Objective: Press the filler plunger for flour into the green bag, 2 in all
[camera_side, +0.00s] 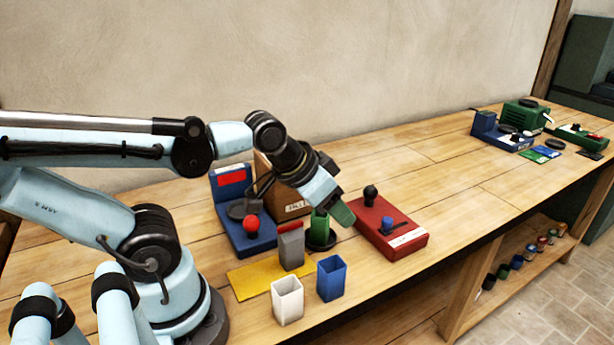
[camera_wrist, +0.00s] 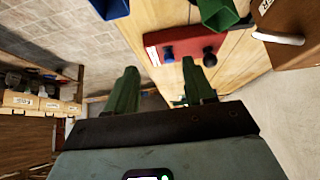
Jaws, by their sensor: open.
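The green bag (camera_side: 319,226) stands upright and open-topped on a dark round base, beside a brown labelled box (camera_side: 290,208). In the wrist view the green bag (camera_wrist: 218,14) is cut by the top edge, and the brown box (camera_wrist: 295,40) has a white bar in front. My gripper (camera_side: 342,213) has green fingers and hangs above and right of the bag, partly over it in the side view. In the wrist view my gripper (camera_wrist: 159,68) is open with nothing between its fingers. I cannot make out the filler plunger; my arm hides part of the box. The bag's contents are not visible.
A red device (camera_side: 408,240) with a black knob is right of the bag. A blue device (camera_side: 240,232) with a red knob is left.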

